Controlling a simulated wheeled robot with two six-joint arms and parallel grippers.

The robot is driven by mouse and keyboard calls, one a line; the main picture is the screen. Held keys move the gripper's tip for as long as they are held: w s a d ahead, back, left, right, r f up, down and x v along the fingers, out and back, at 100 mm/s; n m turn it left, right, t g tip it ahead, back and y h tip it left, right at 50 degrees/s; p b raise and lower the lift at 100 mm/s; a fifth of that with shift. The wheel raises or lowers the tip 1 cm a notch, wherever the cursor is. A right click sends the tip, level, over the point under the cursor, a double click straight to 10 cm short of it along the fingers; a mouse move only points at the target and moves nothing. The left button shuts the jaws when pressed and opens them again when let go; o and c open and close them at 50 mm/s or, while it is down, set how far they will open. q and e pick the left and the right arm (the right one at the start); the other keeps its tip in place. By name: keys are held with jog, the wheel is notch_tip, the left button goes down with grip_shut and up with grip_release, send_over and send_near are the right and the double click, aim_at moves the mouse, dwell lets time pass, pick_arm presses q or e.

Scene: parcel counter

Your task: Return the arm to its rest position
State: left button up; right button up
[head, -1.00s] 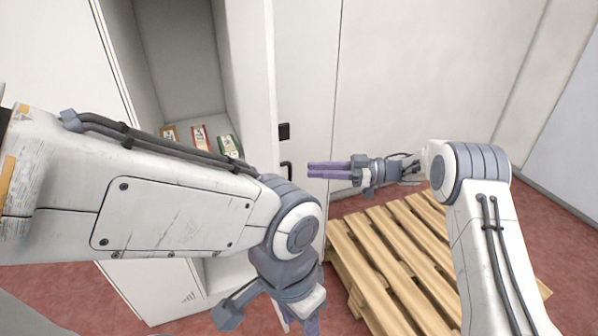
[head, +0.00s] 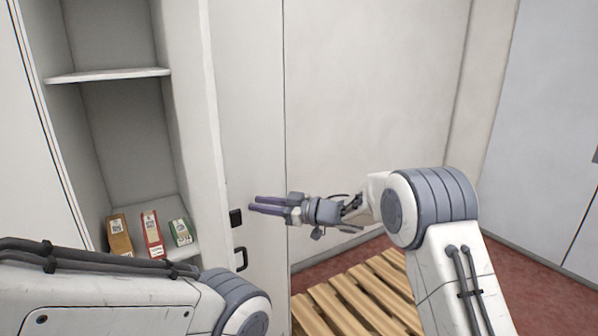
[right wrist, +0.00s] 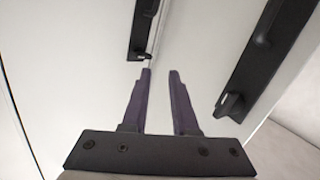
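My right arm comes in at the lower right of the head view. Its gripper (head: 254,204) points left, with purple fingers in front of the cabinet door. In the right wrist view the two fingers (right wrist: 160,72) stand apart with nothing between them. My left arm (head: 120,300) crosses the lower left of the head view. Its gripper is below the frame and hidden.
A cabinet compartment (head: 122,73) stands open at left. On its lower shelf stand an orange-brown box (head: 119,236), a red box (head: 152,235) and a green box (head: 180,232). Black door handles (head: 240,259) lie close to my right fingers. A wooden pallet (head: 350,300) lies on the red floor.

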jog(key=s+d+r+m+t+h+p, duration=0.3)
jog(key=s+r+m+t+h, duration=0.15)
jog(key=s+m+h, duration=0.35)
jog(key=s+d+f+g+h+p, duration=0.1)
jog(key=s+d+f+g+h, duration=0.1)
jog(key=s, duration=0.9)
jog(key=s+d+f+g+h+p, duration=0.1)
jog(key=s+d+g, duration=0.4)
jog(key=s, duration=0.7)
jog(key=s+d+f+g+h+p, duration=0.1)
jog(key=s+d+f+g+h, duration=0.2)
jog(key=s, duration=0.9)
jog(key=shift+s+d+g+h, duration=0.3)
jog(key=shift+d+g, duration=0.25)
jog(key=shift+d, duration=0.3)
